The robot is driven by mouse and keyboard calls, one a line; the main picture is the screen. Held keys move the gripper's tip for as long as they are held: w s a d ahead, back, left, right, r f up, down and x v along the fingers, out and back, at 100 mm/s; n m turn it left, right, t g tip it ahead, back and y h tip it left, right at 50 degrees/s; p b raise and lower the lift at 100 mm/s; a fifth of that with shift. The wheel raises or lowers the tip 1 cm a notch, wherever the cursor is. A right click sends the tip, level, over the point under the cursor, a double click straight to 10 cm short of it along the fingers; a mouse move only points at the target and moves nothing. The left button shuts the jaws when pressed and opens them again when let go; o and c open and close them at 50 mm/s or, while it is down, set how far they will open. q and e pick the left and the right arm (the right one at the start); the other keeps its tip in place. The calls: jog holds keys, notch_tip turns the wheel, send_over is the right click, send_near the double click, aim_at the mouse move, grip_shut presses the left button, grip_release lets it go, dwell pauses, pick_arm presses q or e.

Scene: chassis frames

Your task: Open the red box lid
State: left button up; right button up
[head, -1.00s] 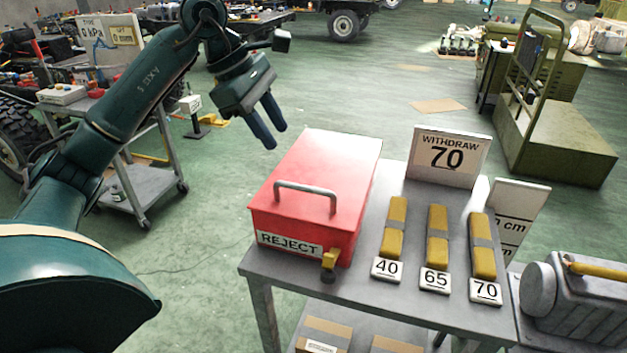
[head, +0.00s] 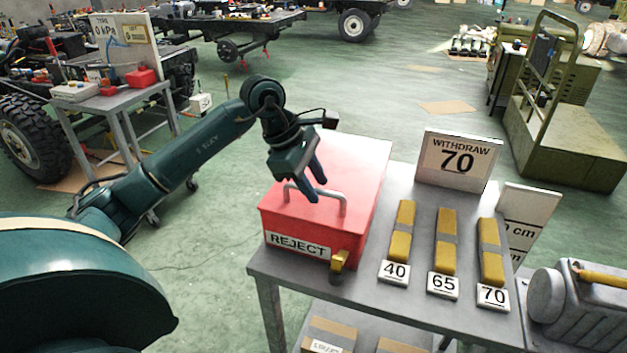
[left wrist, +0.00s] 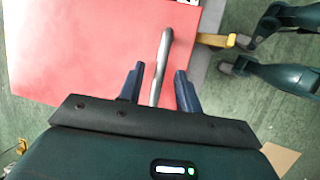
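The red box (head: 290,235) stands on the grey table with its lid (head: 350,160) shut. A grey bar handle (head: 335,198) is on the lid near the front, and a yellow latch (head: 339,260) hangs at the front edge. My left gripper (head: 314,190) is at the handle with its two blue fingers apart. In the left wrist view the handle (left wrist: 163,60) runs between the open fingers (left wrist: 157,78), with gaps visible on both sides. The red lid (left wrist: 80,50) also fills much of that view. My right gripper is not in view.
Several yellow-and-grey bars (head: 445,240) lie right of the box, behind number cards. A "WITHDRAW 70" sign (head: 458,160) stands behind them. A grey engine-like unit (head: 575,300) is at lower right. The floor left of the table is open.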

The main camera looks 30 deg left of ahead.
pick_arm(q)
jog(key=shift+c, duration=0.5)
grip_shut()
jog(key=shift+r, duration=0.15)
